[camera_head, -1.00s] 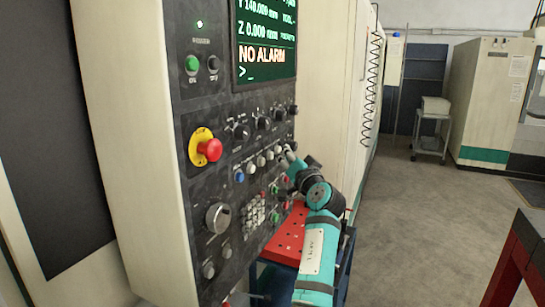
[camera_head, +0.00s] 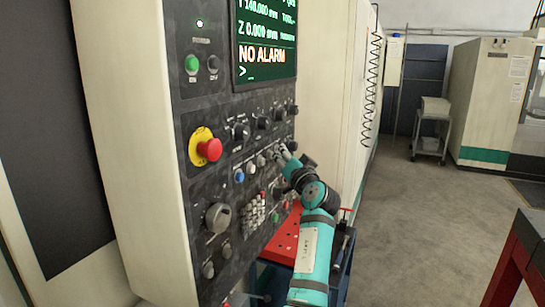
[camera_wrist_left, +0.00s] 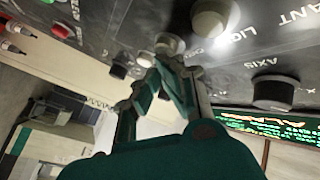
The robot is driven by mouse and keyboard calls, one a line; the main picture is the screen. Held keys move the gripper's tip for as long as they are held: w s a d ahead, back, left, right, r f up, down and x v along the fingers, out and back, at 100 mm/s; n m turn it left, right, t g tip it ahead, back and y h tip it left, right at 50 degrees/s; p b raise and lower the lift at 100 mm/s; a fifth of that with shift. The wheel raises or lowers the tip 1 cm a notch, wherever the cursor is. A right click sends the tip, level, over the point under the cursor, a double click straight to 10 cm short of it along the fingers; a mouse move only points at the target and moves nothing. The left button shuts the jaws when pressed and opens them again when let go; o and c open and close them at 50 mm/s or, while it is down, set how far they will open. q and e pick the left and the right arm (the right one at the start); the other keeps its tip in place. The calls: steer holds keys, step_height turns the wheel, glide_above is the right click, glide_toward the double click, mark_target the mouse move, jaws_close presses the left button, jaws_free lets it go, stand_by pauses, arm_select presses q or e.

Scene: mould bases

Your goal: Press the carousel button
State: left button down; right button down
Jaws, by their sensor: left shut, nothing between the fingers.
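The machine's dark control panel (camera_head: 225,150) carries a row of small round buttons below the knobs. One is blue (camera_head: 239,176) and one beside it is white (camera_head: 251,168). I cannot read which is labelled carousel. My left gripper (camera_head: 281,152) is shut and empty, its tips at the right end of this row. In the left wrist view the gripper (camera_wrist_left: 160,65) points at the panel, its tips close to a pale round button (camera_wrist_left: 168,43). Whether they touch is unclear. The gripper hides part of the panel behind it.
A red emergency stop (camera_head: 209,150) on a yellow ring protrudes left of the row. Knobs (camera_head: 264,122) sit above it. A red-topped cart (camera_head: 284,238) stands below my arm. The grey floor at right is open.

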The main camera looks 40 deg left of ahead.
arm_select(q)
steer(key=shift+s+a, duration=0.1)
steer(key=shift+a, duration=0.2)
steer(key=shift+d, duration=0.1)
stand_by(0.5)
steer(key=shift+w+d+b, duration=0.2)
steer(key=shift+d+b, duration=0.45)
steer(key=shift+d, duration=0.05)
steer(key=shift+f, duration=0.1)
steer(key=d+b, duration=0.1)
steer(key=d, duration=0.1)
steer(key=w+d+b, duration=0.1)
steer(key=d, duration=0.2)
steer(key=shift+w+b, duration=0.1)
steer(key=shift+b, duration=0.25)
